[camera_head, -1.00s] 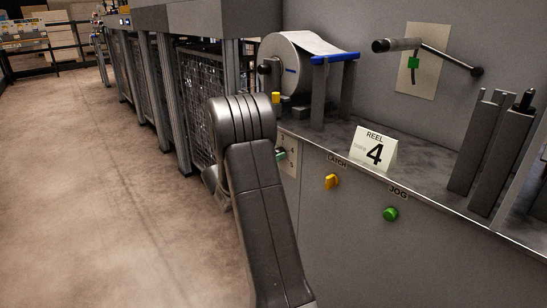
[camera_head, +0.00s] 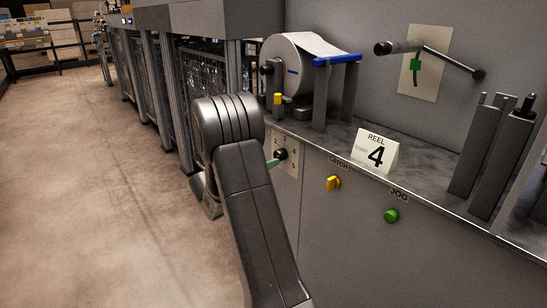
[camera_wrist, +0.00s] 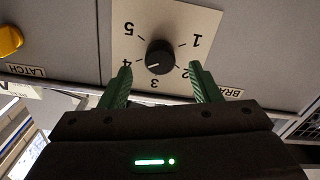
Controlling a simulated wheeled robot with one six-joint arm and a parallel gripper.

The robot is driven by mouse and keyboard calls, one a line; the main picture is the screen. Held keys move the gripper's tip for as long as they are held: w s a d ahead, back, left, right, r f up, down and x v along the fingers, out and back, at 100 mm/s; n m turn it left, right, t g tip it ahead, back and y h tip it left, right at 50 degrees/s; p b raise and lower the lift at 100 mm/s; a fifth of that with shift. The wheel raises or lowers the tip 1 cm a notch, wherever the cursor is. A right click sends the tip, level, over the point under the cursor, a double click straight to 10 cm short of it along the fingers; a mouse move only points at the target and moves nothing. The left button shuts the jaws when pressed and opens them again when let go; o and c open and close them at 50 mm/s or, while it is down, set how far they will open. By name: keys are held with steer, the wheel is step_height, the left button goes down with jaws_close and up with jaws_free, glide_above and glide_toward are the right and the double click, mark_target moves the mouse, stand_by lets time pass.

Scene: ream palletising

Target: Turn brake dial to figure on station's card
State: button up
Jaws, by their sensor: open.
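The brake dial (camera_wrist: 160,57) is a round black knob on a pale plate numbered 1 to 5, upside down in the wrist view. Its white mark seems to point roughly towards the 4. The dial also shows in the head view (camera_head: 281,155). The station's card (camera_head: 375,154) is white, reads "REEL" and a large 4, and stands on the bench top. My gripper (camera_wrist: 160,72) is open, with its green fingers apart on either side of the dial's lower part in the wrist view. Contact with the knob is not visible. In the head view, a green fingertip shows left of the dial.
A yellow latch knob (camera_head: 333,183) and a green jog button (camera_head: 391,216) are on the panel right of the dial. A paper reel (camera_head: 291,66) and grey posts (camera_head: 472,145) stand on the bench. The floor at left is clear.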

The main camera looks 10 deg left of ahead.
mark_target(275, 157)
steer(key=p+v, duration=0.1)
steer(key=v, duration=0.8)
steer(key=shift+p, duration=0.3)
steer(key=shift+s+a, duration=0.1)
steer(key=b+x, duration=0.3)
steer(key=x, duration=1)
steer(key=shift+w+d, duration=0.3)
